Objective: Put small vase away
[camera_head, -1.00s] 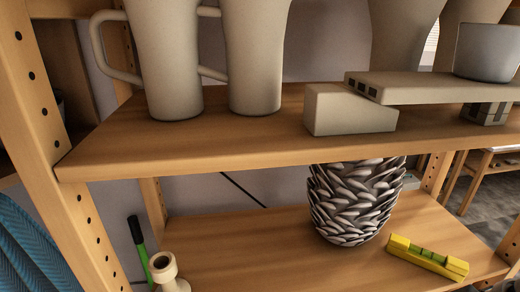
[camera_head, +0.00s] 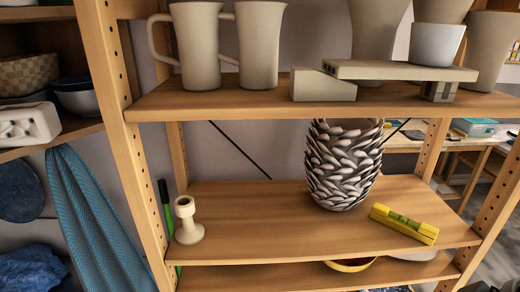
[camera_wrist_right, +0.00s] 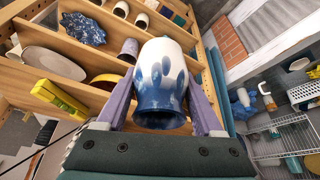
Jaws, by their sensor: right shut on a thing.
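A small vase (camera_wrist_right: 162,72), white with drips of blue glaze, fills the middle of the right wrist view. My right gripper (camera_wrist_right: 160,92) is shut on it, with one pale purple finger on each side. The vase's dark blue end points toward the wrist. Neither the held vase nor my left gripper shows in the head view. A wooden shelf unit (camera_head: 300,101) stands ahead in the head view.
The lower shelf (camera_head: 250,217) carries a cream candlestick-like piece (camera_head: 188,222), a scaly black-and-white vase (camera_head: 342,170) and a yellow level (camera_head: 404,224), with bare board between. Beige mugs (camera_head: 196,48) stand above. A blue cloth (camera_head: 92,215) hangs at left.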

